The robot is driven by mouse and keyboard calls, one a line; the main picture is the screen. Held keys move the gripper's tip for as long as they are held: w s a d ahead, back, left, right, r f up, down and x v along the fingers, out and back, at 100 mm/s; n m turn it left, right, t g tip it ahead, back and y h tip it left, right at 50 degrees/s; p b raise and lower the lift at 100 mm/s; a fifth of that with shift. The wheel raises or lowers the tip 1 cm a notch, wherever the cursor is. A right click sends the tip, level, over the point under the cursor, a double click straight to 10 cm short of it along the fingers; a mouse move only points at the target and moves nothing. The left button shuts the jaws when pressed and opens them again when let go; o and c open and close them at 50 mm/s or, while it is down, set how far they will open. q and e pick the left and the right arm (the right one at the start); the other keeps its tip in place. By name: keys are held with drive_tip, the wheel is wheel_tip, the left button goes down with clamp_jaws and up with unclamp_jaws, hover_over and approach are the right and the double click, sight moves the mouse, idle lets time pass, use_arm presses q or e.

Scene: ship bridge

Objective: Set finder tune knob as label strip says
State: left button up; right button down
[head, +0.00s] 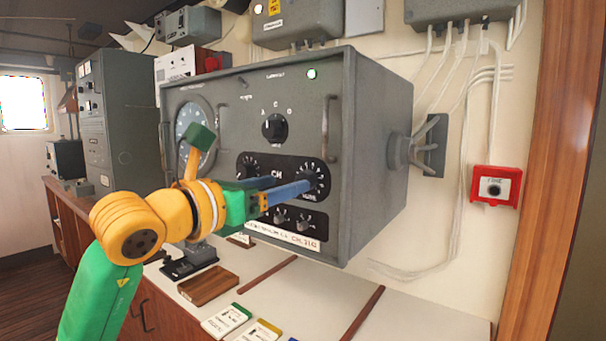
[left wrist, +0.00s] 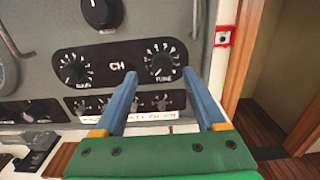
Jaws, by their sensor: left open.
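The finder (head: 375,130) is a grey box with a black knob panel on its front. The tune knob (head: 313,178) is at the right of the panel, ringed by white numbers; in the left wrist view it (left wrist: 162,65) lies between my fingertips. A white label strip (head: 284,237) runs under the panel and also shows in the left wrist view (left wrist: 152,117); its text is too small to read surely. My left gripper (head: 292,185) is open, its blue fingers reaching toward the tune knob. I cannot tell whether they touch it. My right gripper is out of view.
A similar band knob (head: 250,166) is left of the tune knob, a larger knob (head: 275,128) above, small knobs (head: 303,224) below. Vertical handles (head: 329,129) stand out from the front. Colored cards (head: 227,320) lie on the white counter (head: 300,290).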

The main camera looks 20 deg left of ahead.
use_arm(q)
drive_tip(key=p+x, duration=0.1)
drive_tip(key=x, duration=0.3)
drive_tip(key=shift+w+d+p, duration=0.2)
drive_tip(key=shift+w+p, duration=0.1)
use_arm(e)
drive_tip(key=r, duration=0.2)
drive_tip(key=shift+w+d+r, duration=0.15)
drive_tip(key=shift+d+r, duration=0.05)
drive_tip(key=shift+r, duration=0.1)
use_arm(q)
drive_tip(key=shift+s, duration=0.1)
drive_tip(key=shift+c, duration=0.2)
clamp_jaws()
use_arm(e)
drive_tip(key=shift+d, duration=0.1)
